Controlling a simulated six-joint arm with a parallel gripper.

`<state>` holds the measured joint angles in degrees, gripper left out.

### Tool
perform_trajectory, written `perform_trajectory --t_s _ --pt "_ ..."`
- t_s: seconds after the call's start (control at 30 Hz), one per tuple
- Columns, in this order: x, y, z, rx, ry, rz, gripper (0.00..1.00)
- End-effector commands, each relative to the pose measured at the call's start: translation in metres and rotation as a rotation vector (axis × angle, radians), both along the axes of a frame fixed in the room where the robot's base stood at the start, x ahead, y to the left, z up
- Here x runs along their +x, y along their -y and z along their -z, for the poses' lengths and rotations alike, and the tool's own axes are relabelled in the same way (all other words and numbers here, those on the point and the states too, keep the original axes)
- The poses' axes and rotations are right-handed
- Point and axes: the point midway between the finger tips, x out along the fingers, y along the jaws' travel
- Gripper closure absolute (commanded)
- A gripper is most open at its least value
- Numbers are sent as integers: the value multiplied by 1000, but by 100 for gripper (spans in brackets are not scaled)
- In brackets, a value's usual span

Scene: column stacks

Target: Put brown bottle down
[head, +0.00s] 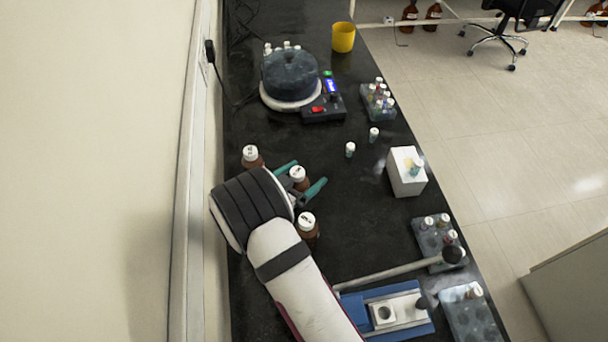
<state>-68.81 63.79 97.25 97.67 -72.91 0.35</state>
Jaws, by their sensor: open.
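Three brown bottles with white caps stand on the black bench at the left. One brown bottle (299,184) stands between the teal fingers of my gripper (301,178). The fingers are open, one on each side of this bottle; I cannot tell whether either touches it. A second brown bottle (253,161) stands behind and to the left, near the wall. A third brown bottle (309,232) stands in front, close to my wrist. My arm hides part of the bench around the bottles, and the bottle bases are hard to see.
A blue press with a long lever (400,318) lies at the front. Vial racks (379,103) line the right edge, with a white box (405,180) between them. Two small vials (350,150) stand mid-bench. A round heater device (290,80) and yellow cup (343,38) are at the back.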

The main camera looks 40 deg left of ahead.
Motion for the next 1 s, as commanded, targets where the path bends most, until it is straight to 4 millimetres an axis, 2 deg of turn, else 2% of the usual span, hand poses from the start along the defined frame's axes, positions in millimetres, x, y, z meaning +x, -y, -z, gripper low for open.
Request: perform_trajectory --t_s 0.23,0.4,0.5,0.77,0.87,0.97,1.0 --pt "-49 -1 -20 0 0 -5 5" --pt "-46 0 -62 4 1 1 5" --pt "-46 0 -77 2 0 0 5" --pt "-46 0 -89 0 -1 0 5" --pt "-32 2 -98 66 -40 -4 5" --pt "8 15 -131 283 -190 -44 5" --pt "21 30 -151 380 -277 -79 5"
